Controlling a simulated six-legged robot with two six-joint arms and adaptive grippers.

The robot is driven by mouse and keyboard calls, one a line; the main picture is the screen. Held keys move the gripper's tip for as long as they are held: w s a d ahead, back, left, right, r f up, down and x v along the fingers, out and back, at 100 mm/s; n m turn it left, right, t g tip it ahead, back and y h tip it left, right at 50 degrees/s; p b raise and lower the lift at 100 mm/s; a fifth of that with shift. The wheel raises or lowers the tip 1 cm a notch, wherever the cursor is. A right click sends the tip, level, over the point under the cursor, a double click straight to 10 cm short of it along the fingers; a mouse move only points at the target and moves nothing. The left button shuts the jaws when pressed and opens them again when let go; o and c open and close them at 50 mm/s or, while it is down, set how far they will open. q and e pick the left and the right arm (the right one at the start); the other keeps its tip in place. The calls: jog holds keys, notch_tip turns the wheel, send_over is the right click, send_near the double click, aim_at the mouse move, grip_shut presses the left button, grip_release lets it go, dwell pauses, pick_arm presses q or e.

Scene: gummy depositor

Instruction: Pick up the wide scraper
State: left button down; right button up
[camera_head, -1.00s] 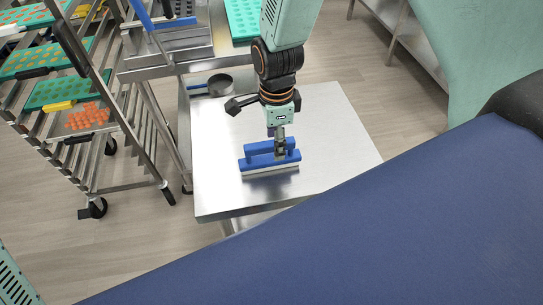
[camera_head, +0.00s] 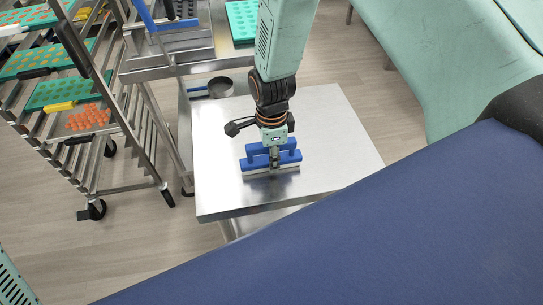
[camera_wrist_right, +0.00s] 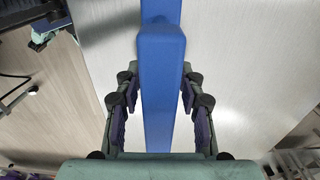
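The wide scraper (camera_head: 256,161) is blue with a pale lower edge and lies on the steel table (camera_head: 225,196). My right gripper (camera_head: 275,158) comes down over its middle from above. In the right wrist view, the blue scraper (camera_wrist_right: 160,75) runs between the two fingers of my right gripper (camera_wrist_right: 160,92). The fingers stand on both sides of it with narrow gaps showing, so the gripper looks open around it. The scraper rests on the table. My left gripper is not in view.
A round dark pan (camera_head: 220,87) sits at the table's back left. A wheeled rack (camera_head: 120,130) with green trays stands to the left, and a steel stand (camera_head: 160,68) behind. The table top around the scraper is clear.

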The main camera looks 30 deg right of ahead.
jog(key=shift+w+d+f, duration=0.1)
jog(key=shift+d, duration=0.05)
jog(key=c, duration=0.3)
jog(key=shift+s+a+r, duration=0.25)
jog(key=shift+a, duration=0.15)
grip_shut()
jog(key=shift+w+d+f, duration=0.2)
jog(key=shift+w+d, duration=0.05)
jog(key=shift+d, duration=0.05)
jog(key=shift+s+a+r, duration=0.1)
jog(key=shift+a+r, duration=0.1)
jog(key=shift+r, duration=0.05)
notch_tip(320, 180, up, 10)
jog(key=shift+s+f+p, duration=0.1)
jog(key=shift+p, duration=0.35)
jog(key=shift+d, duration=0.1)
jog(key=shift+f, duration=0.1)
